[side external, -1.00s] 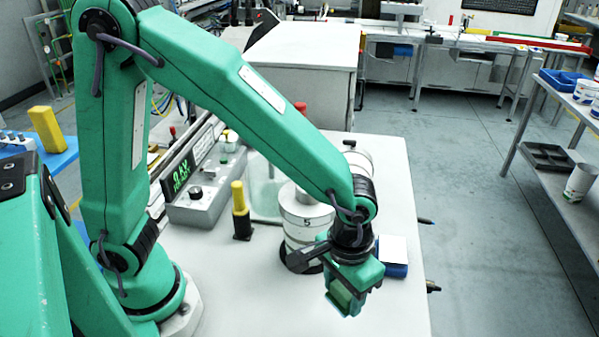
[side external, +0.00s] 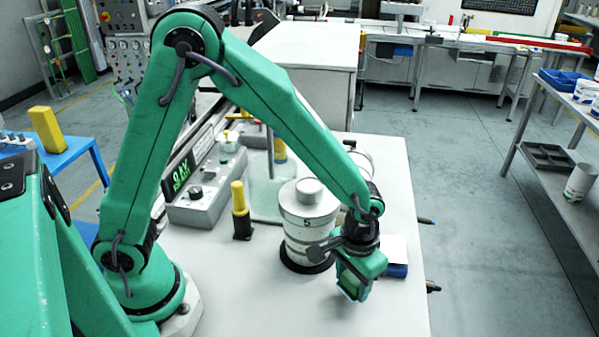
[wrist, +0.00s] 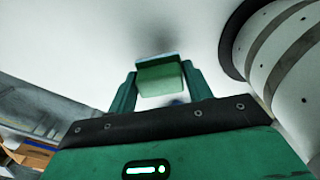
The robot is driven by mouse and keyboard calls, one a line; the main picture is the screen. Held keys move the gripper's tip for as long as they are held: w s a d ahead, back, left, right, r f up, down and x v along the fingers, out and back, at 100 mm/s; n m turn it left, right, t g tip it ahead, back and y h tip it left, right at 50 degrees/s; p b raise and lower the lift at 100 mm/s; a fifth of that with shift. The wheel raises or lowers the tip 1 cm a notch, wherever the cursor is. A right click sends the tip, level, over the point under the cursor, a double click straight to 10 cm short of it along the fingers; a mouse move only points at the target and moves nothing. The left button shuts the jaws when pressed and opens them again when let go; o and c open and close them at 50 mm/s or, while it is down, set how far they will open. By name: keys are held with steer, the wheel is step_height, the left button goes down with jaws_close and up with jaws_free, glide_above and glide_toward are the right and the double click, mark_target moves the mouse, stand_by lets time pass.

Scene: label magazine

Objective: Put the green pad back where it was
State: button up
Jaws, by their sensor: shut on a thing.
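The green pad (wrist: 160,78) is a small block with a pale face along its far edge. It sits between the two fingers of my gripper (wrist: 160,88) in the wrist view, and the gripper is shut on it. There the pad is mostly hidden by the gripper. A shadow shows on the white surface beyond the pad in the wrist view, so the pad looks clear of the table.
The white banded cylinder (side external: 308,215) stands on a black ring close to the gripper's left. A white-topped blue block (side external: 397,270) lies just behind it, partly hidden. A yellow-and-black post (side external: 240,205) and a grey control box (side external: 205,195) stand farther left. The front table (side external: 290,310) is clear.

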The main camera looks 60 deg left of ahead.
mark_target(352, 278)
steer(key=shift+f, duration=1.15)
steer(key=shift+f, duration=0.1)
steer(key=o, duration=0.9)
step_height(352, 278, up, 12)
steer(key=shift+r, duration=0.1)
